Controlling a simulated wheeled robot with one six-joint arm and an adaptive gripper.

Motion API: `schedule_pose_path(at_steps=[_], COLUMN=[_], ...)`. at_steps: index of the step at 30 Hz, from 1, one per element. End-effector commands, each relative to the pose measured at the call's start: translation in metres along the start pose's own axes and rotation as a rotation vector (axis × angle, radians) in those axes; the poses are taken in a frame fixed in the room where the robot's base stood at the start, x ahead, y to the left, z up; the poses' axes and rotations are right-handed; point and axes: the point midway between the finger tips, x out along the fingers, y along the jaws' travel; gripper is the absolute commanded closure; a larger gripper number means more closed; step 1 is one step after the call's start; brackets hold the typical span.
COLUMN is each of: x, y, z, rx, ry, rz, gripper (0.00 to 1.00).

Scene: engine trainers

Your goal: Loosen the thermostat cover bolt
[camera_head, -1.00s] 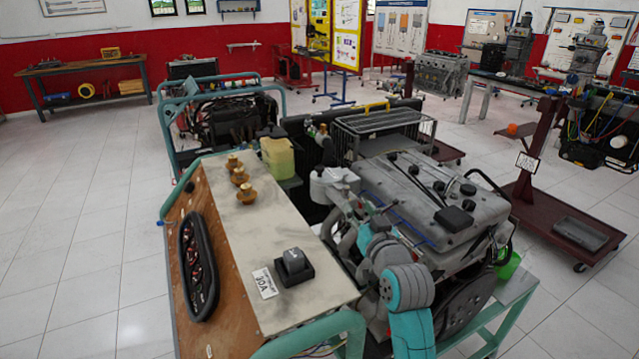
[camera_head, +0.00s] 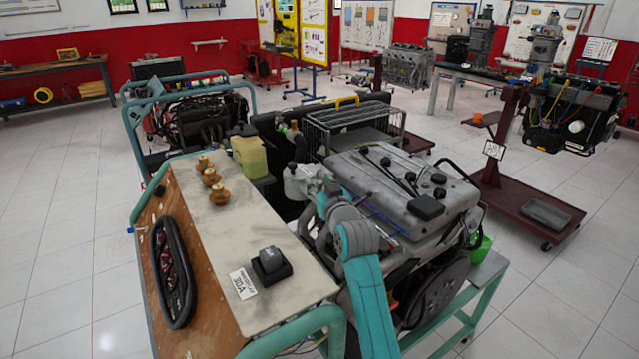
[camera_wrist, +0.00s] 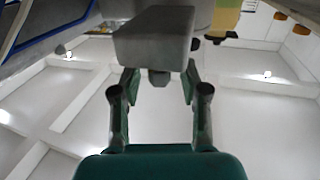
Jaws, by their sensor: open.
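The grey engine (camera_head: 385,180) stands on its teal stand in the middle of the head view. My teal and grey arm reaches over its near left side, toward a light grey housing (camera_head: 298,182) at its front corner. My gripper is hard to make out there. In the wrist view my gripper (camera_wrist: 160,76) is open, its two fingers apart on either side of a small dark grey knob (camera_wrist: 158,78). The knob sticks out under a grey block (camera_wrist: 155,48); it may be the cover bolt, but I cannot tell. I see no finger contact with it.
A bench panel (camera_head: 215,232) with brass fittings and a black switch box (camera_head: 271,264) stands left of the engine. A wire cage (camera_head: 355,125) and a yellow-green container (camera_head: 249,156) are behind. Open tiled floor lies left and right.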

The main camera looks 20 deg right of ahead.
Motion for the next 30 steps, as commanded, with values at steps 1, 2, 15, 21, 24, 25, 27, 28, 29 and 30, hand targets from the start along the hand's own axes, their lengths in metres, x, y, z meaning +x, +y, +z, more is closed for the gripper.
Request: schedule_pose_path(at_steps=[1, 2, 15, 21, 24, 25, 27, 28, 29, 30], x=[0.0016, 0.0020, 0.0020, 0.0021, 0.0024, 0.0026, 0.0028, 0.0029, 0.0029, 0.0029], y=[-0.0001, -0.0001, 0.0000, 0.0003, 0.0011, 0.0014, 0.0014, 0.0015, 0.0017, 0.0021], z=[0.0004, 0.0004, 0.0002, 0.0003, 0.0010, 0.0013, 0.0016, 0.0016, 0.0015, 0.0014], rx=[0.000, 0.000, 0.000, 0.001, 0.002, 0.002, 0.003, 0.003, 0.003, 0.002], ry=[-0.001, -0.001, 0.000, -0.001, -0.004, -0.006, -0.007, -0.007, -0.007, -0.007], rz=[0.000, 0.000, 0.000, -0.004, -0.023, -0.032, -0.060, -0.072, -0.085, -0.102], gripper=[0.55, 0.55, 1.00, 1.00, 1.00, 1.00, 1.00, 1.00, 1.00, 1.00])
